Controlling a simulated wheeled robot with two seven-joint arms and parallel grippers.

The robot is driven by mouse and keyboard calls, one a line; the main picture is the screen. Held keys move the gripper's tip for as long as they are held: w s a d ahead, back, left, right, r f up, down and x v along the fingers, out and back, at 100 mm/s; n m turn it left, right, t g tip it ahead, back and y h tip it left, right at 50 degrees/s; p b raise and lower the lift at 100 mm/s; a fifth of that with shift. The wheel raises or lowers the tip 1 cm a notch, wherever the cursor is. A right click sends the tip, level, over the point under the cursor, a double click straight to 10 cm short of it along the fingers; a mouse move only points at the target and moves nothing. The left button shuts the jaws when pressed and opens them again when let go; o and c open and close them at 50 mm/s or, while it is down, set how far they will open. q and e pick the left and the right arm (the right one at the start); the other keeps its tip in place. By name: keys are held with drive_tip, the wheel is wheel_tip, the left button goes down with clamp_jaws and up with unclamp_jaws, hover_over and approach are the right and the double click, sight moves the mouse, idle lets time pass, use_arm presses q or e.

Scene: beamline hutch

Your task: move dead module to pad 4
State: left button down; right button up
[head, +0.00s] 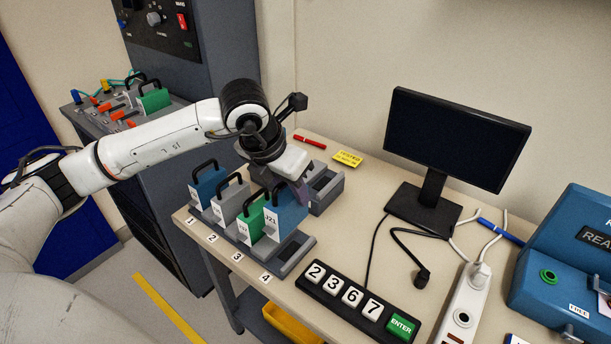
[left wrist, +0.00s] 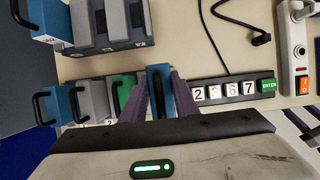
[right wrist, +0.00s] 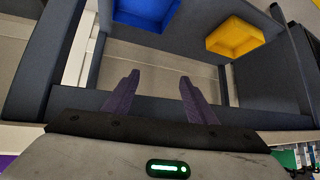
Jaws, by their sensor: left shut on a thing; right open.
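In the left wrist view the purple fingers (left wrist: 160,95) clasp both sides of this blue module (left wrist: 160,78). My right gripper (right wrist: 155,100) is open and empty, in the right wrist view only.
A grey rack (head: 327,187) stands behind the row; a blue module (left wrist: 46,20) is at its left end. A keypad (head: 357,302) lies right of position 4, near a monitor (head: 453,139) and a power strip (head: 463,308). Yellow (right wrist: 235,38) and blue (right wrist: 145,10) bins sit below.

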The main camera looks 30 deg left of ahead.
sight(293, 219)
use_arm(q)
drive_tip(key=shift+s+f+b, duration=0.3)
drive_tip(key=shift+f+b, duration=0.1)
drive_tip(key=shift+f, duration=0.5)
wheel_tip(293, 219, down, 2)
drive_tip(key=shift+f+b, duration=0.25)
drive_tip(key=shift+b, duration=0.7)
drive_tip(key=shift+f+b, duration=0.75)
drive_tip(key=shift+f, duration=0.75)
use_arm(e)
drive_tip(key=shift+s+f, duration=0.3)
drive_tip(key=shift+f, duration=0.5)
drive_tip(key=shift+s+f, duration=0.3)
drive_tip(key=shift+f, duration=0.55)
drive_tip(key=shift+s+f, duration=0.3)
drive_tip(key=shift+f, duration=0.5)
drive_tip(key=shift+s+f, duration=0.1)
drive_tip(key=shift+s, duration=0.05)
use_arm(q)
drive_tip(key=shift+w, duration=0.1)
use_arm(e)
drive_tip(key=shift+f, duration=0.1)
use_arm(q)
drive_tip(key=shift+w+b, duration=0.1)
drive_tip(key=shift+b, duration=0.35)
use_arm(e)
drive_tip(key=shift+f, duration=0.3)
drive_tip(key=shift+f, duration=0.25)
